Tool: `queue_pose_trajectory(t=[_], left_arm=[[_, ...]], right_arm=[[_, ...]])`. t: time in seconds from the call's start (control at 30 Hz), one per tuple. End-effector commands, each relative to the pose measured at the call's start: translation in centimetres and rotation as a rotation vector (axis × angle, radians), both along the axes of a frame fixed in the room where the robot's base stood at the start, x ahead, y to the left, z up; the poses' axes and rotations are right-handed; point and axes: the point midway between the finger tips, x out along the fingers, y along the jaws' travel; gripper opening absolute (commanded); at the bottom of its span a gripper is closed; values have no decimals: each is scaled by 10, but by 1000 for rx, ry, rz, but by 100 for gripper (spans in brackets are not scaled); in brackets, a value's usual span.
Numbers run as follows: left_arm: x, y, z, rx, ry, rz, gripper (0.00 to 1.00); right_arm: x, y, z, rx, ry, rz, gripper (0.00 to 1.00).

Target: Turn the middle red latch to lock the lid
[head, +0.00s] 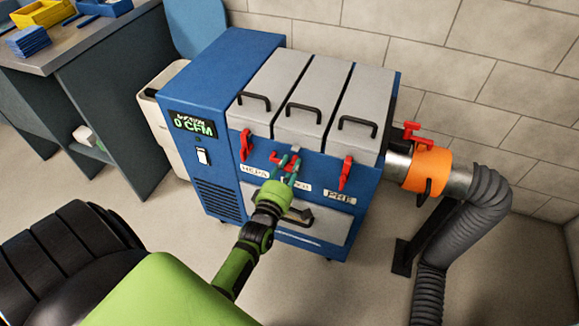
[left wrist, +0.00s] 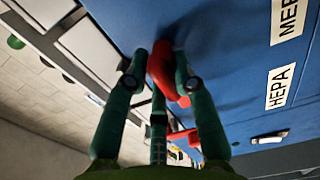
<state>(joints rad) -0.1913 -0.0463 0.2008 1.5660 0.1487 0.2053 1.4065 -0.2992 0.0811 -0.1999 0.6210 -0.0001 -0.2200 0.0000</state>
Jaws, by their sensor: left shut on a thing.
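The middle red latch (head: 275,158) is on the front of the blue filter box (head: 222,80), below the middle grey lid (head: 306,95). It lies roughly sideways, unlike the upright left red latch (head: 246,146) and right red latch (head: 346,172). My left gripper (head: 288,165) reaches it from below, its green fingers covering part of it. In the left wrist view, my left gripper (left wrist: 160,62) is shut on the red latch (left wrist: 164,78), with a finger on either side. Another red piece (left wrist: 180,137) shows lower between the fingers; its link to the latch is hidden. My right gripper is out of view.
A HEPA label (left wrist: 280,86) is on the blue panel near the fingers. A black drawer handle (head: 300,216) is beside my wrist. An orange collar (head: 428,170) and grey hose (head: 468,222) stand right of the box. A workbench (head: 60,62) is at the upper left.

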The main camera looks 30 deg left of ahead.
Motion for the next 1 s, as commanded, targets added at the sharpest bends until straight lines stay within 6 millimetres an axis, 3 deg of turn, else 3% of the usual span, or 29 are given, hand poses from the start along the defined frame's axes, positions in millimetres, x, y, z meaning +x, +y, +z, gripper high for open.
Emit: queue_pose_trajectory(t=[0.67,1.0], left_arm=[[0,-1,-1,72,22,-1,0],[0,-2,1,187,48,-1,0]], right_arm=[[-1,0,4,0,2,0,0],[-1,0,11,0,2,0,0]])
